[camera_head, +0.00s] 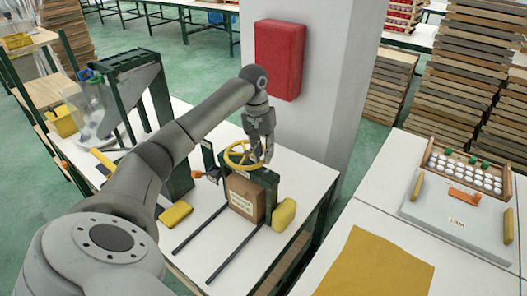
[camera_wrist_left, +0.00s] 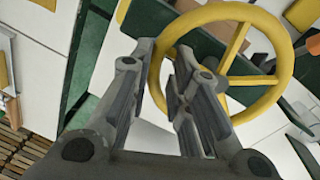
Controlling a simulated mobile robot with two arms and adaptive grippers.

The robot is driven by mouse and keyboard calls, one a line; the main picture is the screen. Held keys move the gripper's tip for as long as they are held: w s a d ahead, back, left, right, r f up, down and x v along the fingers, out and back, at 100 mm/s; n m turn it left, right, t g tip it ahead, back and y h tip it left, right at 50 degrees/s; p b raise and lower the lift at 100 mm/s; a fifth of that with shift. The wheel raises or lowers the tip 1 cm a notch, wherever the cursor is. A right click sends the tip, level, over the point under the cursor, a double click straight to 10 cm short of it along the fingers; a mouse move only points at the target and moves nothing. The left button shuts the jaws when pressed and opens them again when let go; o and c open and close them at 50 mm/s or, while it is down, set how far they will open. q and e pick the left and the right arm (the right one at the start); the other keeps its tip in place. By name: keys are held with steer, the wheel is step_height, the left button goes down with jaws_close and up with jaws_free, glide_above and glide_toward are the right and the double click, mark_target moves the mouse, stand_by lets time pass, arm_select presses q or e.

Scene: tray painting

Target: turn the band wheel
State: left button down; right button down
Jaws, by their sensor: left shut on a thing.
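The yellow band wheel (camera_head: 228,154) sits flat on top of a dark green stand on the white table. In the left wrist view it is a large yellow ring (camera_wrist_left: 289,60) with spokes and a grey hub. My left gripper (camera_head: 263,156) reaches down from above to the wheel's right side in the head view. Its fingers (camera_wrist_left: 160,62) are on either side of the rim, and it is shut on the wheel. The fingers hide part of the rim and the hub area. My right gripper is not in view.
A cardboard-brown box (camera_head: 246,199) stands in front of the wheel, between two dark rails. A white pillar with a red box (camera_head: 279,58) rises behind. A second table at right holds a tray (camera_head: 450,222).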

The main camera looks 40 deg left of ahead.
arm_select(q)
steer(key=shift+w+a+n, duration=0.1)
steer(key=shift+w+n, duration=0.05)
steer(key=shift+n, duration=0.25)
